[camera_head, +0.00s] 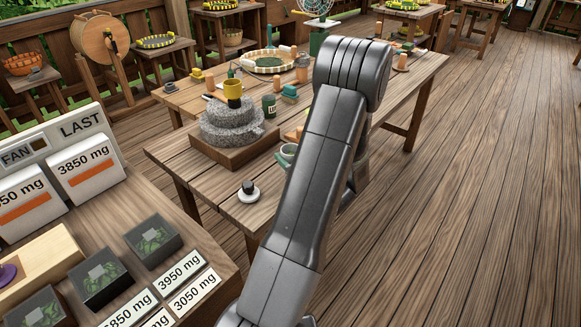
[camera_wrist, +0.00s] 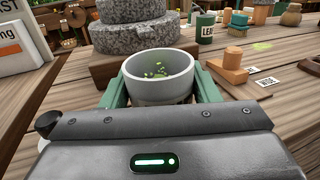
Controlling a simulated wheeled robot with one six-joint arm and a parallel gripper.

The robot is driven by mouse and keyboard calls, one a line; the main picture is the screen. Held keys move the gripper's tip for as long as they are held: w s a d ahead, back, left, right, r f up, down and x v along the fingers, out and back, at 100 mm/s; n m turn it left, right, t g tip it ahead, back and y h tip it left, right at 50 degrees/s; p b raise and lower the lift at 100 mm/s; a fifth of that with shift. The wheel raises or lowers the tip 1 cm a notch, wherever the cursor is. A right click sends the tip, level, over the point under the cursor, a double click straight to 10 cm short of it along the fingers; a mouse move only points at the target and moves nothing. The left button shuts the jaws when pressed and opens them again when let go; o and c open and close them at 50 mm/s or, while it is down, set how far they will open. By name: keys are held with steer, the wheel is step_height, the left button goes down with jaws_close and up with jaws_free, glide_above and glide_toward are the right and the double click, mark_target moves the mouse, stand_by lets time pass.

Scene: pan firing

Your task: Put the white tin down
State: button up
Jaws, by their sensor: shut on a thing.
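The white tin (camera_wrist: 160,88) is upright in the wrist view, with small green bits inside it. My gripper (camera_wrist: 160,82) is shut on it, with one green finger on each side. In the head view, part of the tin's pale rim and a green finger (camera_head: 283,160) show beside my arm, over the near part of the wooden table. My arm hides much of the rest. The tin's base is hidden behind my gripper body, so I cannot tell whether it touches the table.
A dark green canister (camera_wrist: 205,28) and orange blocks (camera_wrist: 229,62) are to the right. A white saucer (camera_head: 249,196) sits near the table's front edge.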

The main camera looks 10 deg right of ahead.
steer(key=shift+f, duration=2.05)
steer(key=shift+f, duration=0.15)
steer(key=o, duration=1)
steer(key=b+v, duration=0.1)
steer(key=v, duration=1.1)
steer(key=shift+b, duration=0.3)
